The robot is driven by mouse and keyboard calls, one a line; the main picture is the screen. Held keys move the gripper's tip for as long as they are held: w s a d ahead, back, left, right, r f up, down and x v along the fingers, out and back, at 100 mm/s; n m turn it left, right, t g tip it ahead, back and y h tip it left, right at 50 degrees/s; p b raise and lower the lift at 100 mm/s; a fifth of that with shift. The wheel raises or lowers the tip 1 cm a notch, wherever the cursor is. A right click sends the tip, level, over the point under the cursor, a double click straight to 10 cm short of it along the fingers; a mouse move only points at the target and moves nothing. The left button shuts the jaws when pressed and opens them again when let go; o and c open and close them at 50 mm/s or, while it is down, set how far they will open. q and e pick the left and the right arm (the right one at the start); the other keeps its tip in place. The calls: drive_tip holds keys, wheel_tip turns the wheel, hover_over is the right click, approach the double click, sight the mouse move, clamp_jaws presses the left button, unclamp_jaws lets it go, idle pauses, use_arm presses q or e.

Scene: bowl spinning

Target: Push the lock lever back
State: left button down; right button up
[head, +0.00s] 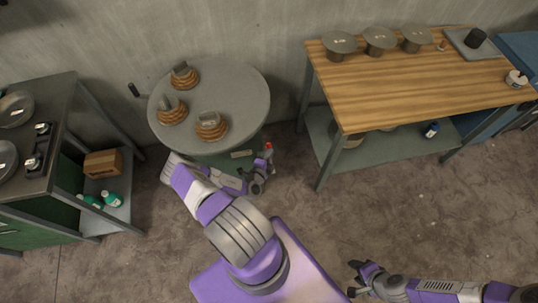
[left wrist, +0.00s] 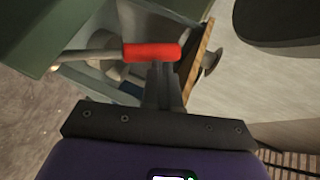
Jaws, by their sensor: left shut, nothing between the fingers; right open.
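The lock lever (head: 268,147) has a red grip and sticks out at the right side of the round grey table's green base. In the left wrist view the red grip (left wrist: 140,53) lies across the picture on a pale metal rod that runs left to the green base. My left gripper (head: 266,158) is shut and empty, right at the lever. In the left wrist view its closed fingertips (left wrist: 162,68) are just below the red grip's right part; I cannot tell whether they touch it. My right gripper (head: 354,279) is open and empty, low over the floor.
The round table top (head: 225,85) carries three brown stacked pieces with grey blocks on them. A dark shelf unit (head: 50,115) stands left.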

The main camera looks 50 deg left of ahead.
use_arm(q)
drive_tip(key=shift+w+a+r, duration=0.15)
drive_tip(key=shift+a+r, duration=0.1)
drive_tip(key=shift+a, duration=0.05)
drive_tip(key=s+d+r+p, duration=0.4)
drive_tip(key=s+d+r, duration=0.1)
drive_tip(key=s+d, duration=0.3)
drive_tip(key=shift+s+r, duration=0.4)
drive_tip(key=shift+s, duration=0.15)
